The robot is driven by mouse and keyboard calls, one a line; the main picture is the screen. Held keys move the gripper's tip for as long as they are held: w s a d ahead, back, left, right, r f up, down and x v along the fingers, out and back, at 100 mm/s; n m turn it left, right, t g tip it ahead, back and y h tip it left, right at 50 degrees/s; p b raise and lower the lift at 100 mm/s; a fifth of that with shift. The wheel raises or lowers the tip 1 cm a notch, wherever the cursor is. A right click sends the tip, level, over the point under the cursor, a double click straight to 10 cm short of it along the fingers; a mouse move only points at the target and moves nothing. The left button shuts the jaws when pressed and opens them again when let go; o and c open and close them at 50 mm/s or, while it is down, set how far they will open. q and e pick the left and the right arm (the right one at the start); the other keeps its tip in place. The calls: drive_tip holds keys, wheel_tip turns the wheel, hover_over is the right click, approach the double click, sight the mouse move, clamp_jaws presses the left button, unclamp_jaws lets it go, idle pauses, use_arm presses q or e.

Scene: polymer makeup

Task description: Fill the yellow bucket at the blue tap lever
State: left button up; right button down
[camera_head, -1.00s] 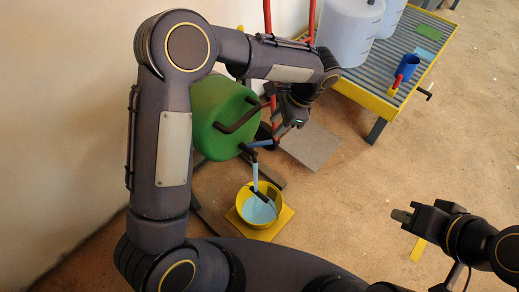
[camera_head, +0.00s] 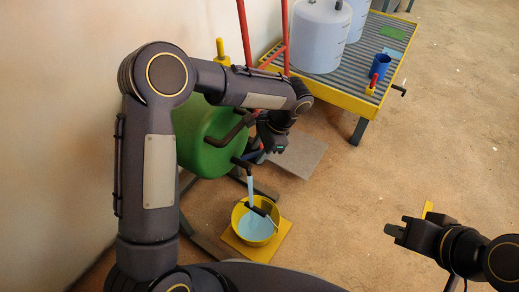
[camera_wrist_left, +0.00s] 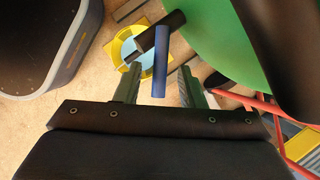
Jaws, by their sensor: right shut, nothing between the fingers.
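The yellow bucket (camera_head: 237,216) stands upright on a yellow base, with light blue liquid inside. A light blue stream (camera_head: 250,188) falls from the dark spout of the green barrel (camera_head: 205,135) into it. The bucket also shows in the left wrist view (camera_wrist_left: 118,49). The blue tap lever (camera_wrist_left: 160,62) points between the fingers of my left gripper (camera_wrist_left: 159,88), which is open with gaps on both sides. In the head view my left gripper (camera_head: 264,150) is beside the barrel and partly hides the lever. My right gripper (camera_head: 395,230) is shut and empty, away at the right.
Red posts (camera_head: 284,35) stand behind my left arm. A grey plate (camera_head: 300,158) lies on the floor. The floor between bucket and right gripper is clear.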

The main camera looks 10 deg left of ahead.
use_arm(q)
drive_tip(key=shift+c, duration=0.5)
clamp_jaws()
drive_tip(key=shift+w+r+p, duration=0.1)
drive_tip(key=shift+r+p, duration=0.1)
drive_tip(key=shift+p, duration=0.2)
drive_tip(key=n+g+p, duration=0.1)
drive_tip(key=w+a+n+p, duration=0.1)
drive_tip(key=n+p, duration=0.1)
drive_tip(key=w+n+g+h+p, duration=0.1)
drive_tip(key=n+p, duration=0.1)
drive_tip(key=shift+a+f+g, duration=0.3)
drive_tip(key=shift+o, duration=0.5)
unclamp_jaws()
